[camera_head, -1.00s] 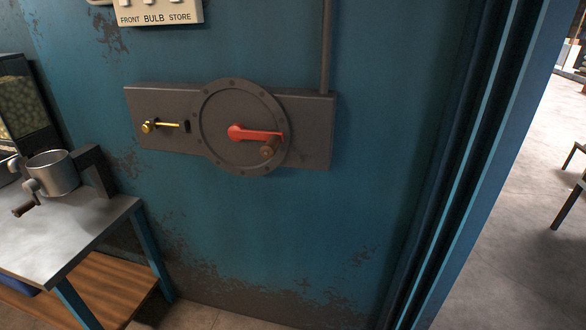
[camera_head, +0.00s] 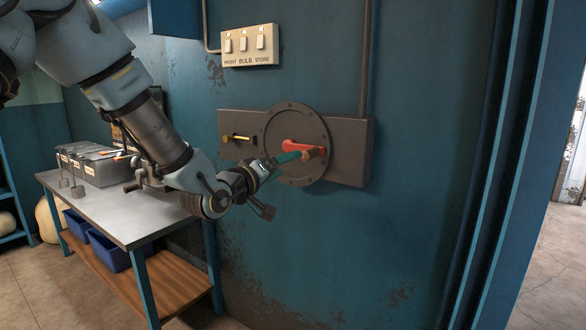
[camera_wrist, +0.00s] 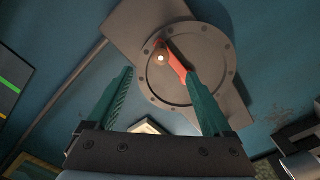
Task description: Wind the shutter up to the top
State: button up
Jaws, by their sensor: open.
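The red crank (camera_head: 303,146) sits on a round dark plate (camera_head: 322,128) on the grey wall box. Its wooden knob (camera_head: 307,158) is at the right end of the arm. The crank also shows in the wrist view (camera_wrist: 177,66), its knob (camera_wrist: 159,58) near the top. A brass bolt (camera_head: 237,137) sits at the left of the box. My gripper (camera_head: 290,158) reaches toward the crank from the left. In the wrist view my gripper (camera_wrist: 160,85) has its two green fingers wide apart, with the crank beyond them and nothing held. The shutter itself cannot be made out.
A switch panel (camera_head: 250,45) labelled FRONT BULB STORE is above the box. A metal table (camera_head: 130,215) with trays (camera_head: 95,165) stands at the left, below my arm. A blue door frame (camera_head: 500,170) and an opening are at the right.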

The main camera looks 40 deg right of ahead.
aim_at(304, 157)
jog(key=shift+x, duration=6.35)
jog(key=shift+w, duration=0.1)
jog(key=shift+c, duration=0.3)
grip_shut()
